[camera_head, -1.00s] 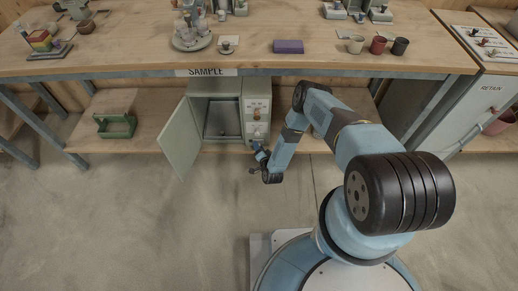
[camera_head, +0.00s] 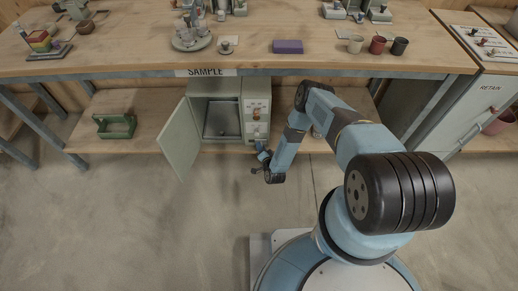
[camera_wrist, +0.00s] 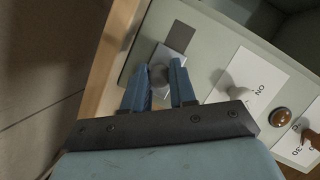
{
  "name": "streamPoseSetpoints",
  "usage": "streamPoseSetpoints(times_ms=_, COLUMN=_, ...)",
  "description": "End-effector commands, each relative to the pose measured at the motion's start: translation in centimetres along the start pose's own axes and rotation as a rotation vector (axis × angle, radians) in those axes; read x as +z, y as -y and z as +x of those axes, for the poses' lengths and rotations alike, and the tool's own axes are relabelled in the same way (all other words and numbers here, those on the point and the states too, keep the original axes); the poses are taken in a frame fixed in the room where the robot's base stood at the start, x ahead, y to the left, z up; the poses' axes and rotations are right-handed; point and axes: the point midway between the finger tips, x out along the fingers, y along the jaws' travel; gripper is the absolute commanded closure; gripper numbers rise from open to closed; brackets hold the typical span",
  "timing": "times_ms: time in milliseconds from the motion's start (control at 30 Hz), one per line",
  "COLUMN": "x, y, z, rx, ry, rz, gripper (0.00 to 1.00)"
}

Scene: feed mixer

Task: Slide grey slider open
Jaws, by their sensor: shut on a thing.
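The grey slider (camera_wrist: 162,56) is a rounded grey knob at a dark and silver plate (camera_wrist: 180,35) on the pale green control panel in the wrist view. My gripper (camera_wrist: 158,76) has its two blue fingers on either side of the knob and is shut on it. In the head view my gripper (camera_head: 261,158) is low at the front of the panel (camera_head: 256,112), right of the cabinet opening. The slider itself is too small to make out there.
The cabinet under the "SAMPLE" sign has its door (camera_head: 180,140) swung open to the left, with a tray (camera_head: 222,120) inside.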

Motion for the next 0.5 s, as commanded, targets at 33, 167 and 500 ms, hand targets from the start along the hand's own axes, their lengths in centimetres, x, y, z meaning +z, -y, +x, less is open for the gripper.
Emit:
streamPoseSetpoints(times_ms=33, x=-0.54, y=-0.51, z=-0.22, rx=0.004, ry=-0.001, rz=-0.001, gripper=1.00)
streamPoseSetpoints(times_ms=167, x=-1.19, y=-1.02, z=-0.52, rx=0.003, ry=0.000, rz=-0.001, gripper=1.00)
streamPoseSetpoints(times_ms=500, x=-1.30, y=-1.19, z=-0.59, rx=0.005, ry=-0.003, rz=-0.003, gripper=0.62)
